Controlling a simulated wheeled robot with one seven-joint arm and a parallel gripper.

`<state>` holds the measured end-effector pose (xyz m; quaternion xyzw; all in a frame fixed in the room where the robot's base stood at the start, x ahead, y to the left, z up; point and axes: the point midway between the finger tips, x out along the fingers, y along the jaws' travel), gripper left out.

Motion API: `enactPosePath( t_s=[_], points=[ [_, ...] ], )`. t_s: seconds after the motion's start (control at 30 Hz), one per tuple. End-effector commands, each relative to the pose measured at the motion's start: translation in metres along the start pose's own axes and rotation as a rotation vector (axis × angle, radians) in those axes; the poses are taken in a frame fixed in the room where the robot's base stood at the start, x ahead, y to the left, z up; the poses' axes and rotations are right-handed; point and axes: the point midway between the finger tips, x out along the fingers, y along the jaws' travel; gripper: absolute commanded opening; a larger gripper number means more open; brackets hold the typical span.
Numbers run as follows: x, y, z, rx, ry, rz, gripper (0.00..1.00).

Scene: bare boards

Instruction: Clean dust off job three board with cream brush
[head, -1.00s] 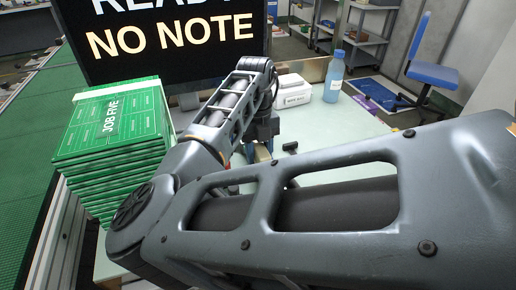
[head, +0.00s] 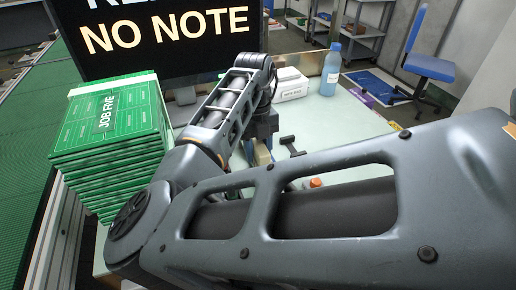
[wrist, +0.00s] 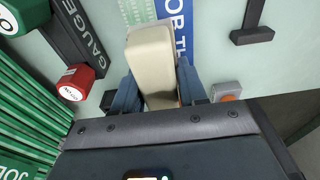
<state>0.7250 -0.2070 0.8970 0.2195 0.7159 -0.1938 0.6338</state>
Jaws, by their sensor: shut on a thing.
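My gripper (wrist: 165,90) is shut on a cream block, which I take for the cream brush (wrist: 151,60). Its blue fingers press on both sides of the brush. In the head view my gripper (head: 261,152) is over the pale table, partly hidden by my arm, with a little cream showing between the fingers. The bristles are not visible. No board marked job three can be read in these frames. A pale patterned piece (wrist: 138,10) shows beyond the brush at the top of the wrist view, too little to identify. Dust cannot be made out.
A stack of green boards marked JOB FIVE (head: 110,125) stands left. A blue lettered strip (wrist: 178,25) lies beside the brush. Nearby are a red block (wrist: 75,82), a black GAUGE piece (wrist: 78,30) and a black T-shaped tool (wrist: 252,30). A blue bottle (head: 331,72) stands at the back right.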

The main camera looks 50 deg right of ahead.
Motion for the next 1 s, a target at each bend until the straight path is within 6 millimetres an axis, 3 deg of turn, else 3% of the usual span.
enactPosePath(
  t_s=[0.47,1.0],
  points=[
    [0.001,0.0,0.002,-0.001,0.0,0.001,0.17],
    [-0.002,0.0,0.026,0.0,-0.001,0.001,0.17]
  ],
)
